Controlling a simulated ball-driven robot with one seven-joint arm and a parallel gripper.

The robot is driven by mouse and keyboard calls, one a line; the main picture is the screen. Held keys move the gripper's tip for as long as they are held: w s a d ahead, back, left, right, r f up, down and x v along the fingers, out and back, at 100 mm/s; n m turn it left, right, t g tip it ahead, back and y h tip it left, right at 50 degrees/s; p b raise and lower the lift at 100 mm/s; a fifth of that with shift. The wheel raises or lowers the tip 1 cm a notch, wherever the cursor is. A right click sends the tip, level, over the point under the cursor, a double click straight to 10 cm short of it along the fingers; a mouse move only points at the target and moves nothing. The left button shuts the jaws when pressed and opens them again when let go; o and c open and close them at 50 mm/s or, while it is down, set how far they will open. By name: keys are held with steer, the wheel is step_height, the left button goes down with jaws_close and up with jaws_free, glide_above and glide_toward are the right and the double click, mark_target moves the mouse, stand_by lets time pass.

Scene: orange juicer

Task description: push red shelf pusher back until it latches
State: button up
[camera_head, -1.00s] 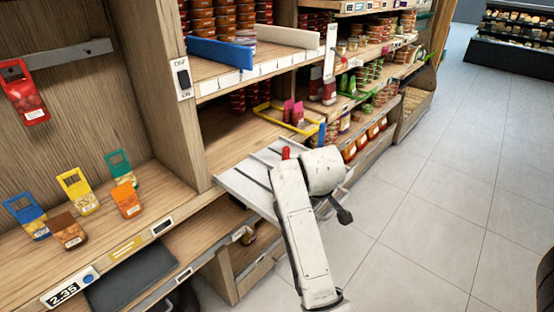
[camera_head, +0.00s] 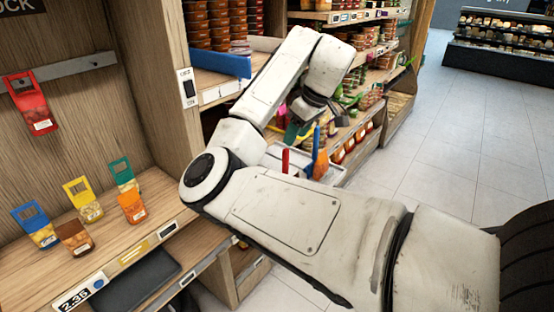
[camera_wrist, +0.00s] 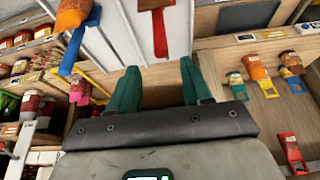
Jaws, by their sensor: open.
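The red shelf pusher (camera_head: 285,162) stands upright on the pulled-out white shelf tray (camera_head: 272,158) in the head view. In the wrist view the red pusher (camera_wrist: 159,36) shows beyond the fingertips, near the middle, over the white tray (camera_wrist: 115,35). My gripper (camera_wrist: 160,85) is open with its two teal fingers apart and nothing between them. The fingertips look apart from the pusher. In the head view my arm covers much of the tray.
A blue pusher (camera_wrist: 74,48) with an orange pack (camera_wrist: 72,14) stands beside the red one on the tray. A yellow frame (camera_wrist: 85,80) lies near it. Several packs stand on the left shelf, and a red pack (camera_head: 31,100) hangs above. The tiled floor (camera_head: 470,150) is clear.

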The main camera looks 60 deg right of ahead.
mark_target(283, 158)
steer(key=b+x, duration=0.1)
steer(key=x, duration=0.9)
steer(key=shift+w+f, duration=0.25)
steer(key=shift+f, duration=0.05)
jaws_close()
